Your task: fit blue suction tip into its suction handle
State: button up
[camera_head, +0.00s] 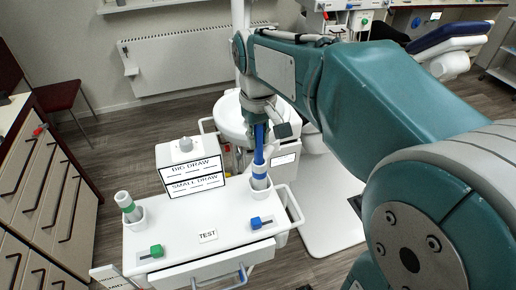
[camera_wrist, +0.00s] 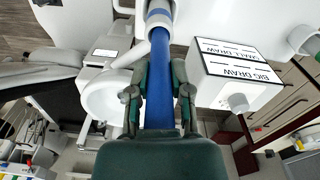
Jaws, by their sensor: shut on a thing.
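The blue suction tip (camera_head: 259,143) is a long blue tube, held nearly upright in my gripper (camera_head: 259,118). In the wrist view my gripper (camera_wrist: 161,88) has its two dark fingers shut on either side of the blue tip (camera_wrist: 160,70). The suction handle (camera_head: 259,171) is white with a blue band and stands in a white holder at the cart's right back. The handle also shows in the wrist view (camera_wrist: 158,22). The tip's lower end lines up with the handle's top and appears to meet it. I cannot tell how deep it sits.
A green-banded handle (camera_head: 127,204) stands in a holder on the cart's left. A white box labelled BIG DRAW and SMALL DRAW (camera_head: 190,176) stands behind. Small green (camera_head: 156,250) and blue (camera_head: 256,222) knobbed pieces lie towards the front. The cart's white middle (camera_head: 185,222) is mostly clear.

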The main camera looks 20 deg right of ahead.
aim_at(258, 148)
notch_tip(258, 148, down, 3)
jog(key=shift+a+r, duration=0.15)
jog(key=shift+f, duration=0.3)
jog(key=shift+d, duration=0.45)
jog(key=o, duration=0.8)
jog(key=shift+o, duration=0.2)
jog(key=shift+a, duration=0.2)
jog(key=shift+a+r, duration=0.1)
